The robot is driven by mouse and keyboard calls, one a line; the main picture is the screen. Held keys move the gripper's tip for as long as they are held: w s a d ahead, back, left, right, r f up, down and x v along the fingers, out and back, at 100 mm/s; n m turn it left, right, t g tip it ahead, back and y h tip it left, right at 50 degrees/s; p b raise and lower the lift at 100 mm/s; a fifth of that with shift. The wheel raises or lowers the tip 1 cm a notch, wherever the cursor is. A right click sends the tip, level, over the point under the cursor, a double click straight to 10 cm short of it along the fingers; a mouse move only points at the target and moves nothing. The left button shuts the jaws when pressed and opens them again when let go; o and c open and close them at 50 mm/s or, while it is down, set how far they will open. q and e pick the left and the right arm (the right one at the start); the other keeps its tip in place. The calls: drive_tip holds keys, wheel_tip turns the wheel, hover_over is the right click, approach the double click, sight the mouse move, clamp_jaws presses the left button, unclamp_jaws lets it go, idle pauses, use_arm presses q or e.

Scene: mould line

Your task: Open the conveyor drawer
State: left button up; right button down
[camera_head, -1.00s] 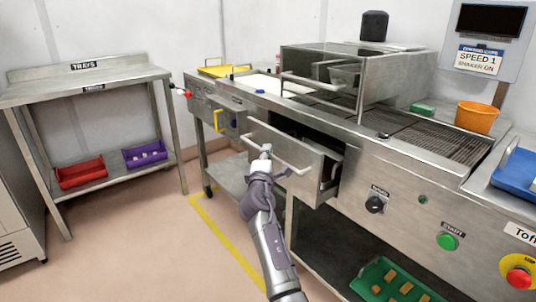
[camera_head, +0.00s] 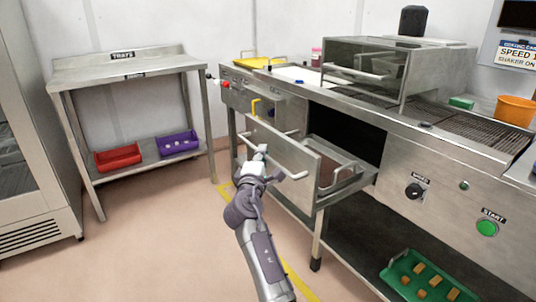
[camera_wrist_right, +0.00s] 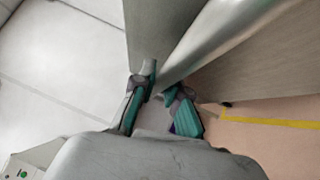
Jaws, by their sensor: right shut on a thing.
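The conveyor drawer (camera_head: 300,152) is a steel box with a flat front panel, standing well out of the machine with its inside showing. Its bar handle (camera_head: 284,168) runs along the front; in the right wrist view the handle (camera_wrist_right: 222,38) passes between my fingers. My right gripper (camera_head: 261,153) is shut on this handle near its middle. In the wrist view the right gripper's (camera_wrist_right: 161,97) teal fingers sit on either side of the bar. My left gripper is not in view.
A steel rack (camera_head: 140,67) labelled TRAYS stands at the left, with red (camera_head: 118,158) and purple (camera_head: 179,143) trays below. A green tray (camera_head: 428,277) lies on the lower shelf at right. Open floor lies left of the drawer.

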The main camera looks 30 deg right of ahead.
drive_tip(key=c, duration=1.2)
unclamp_jaws()
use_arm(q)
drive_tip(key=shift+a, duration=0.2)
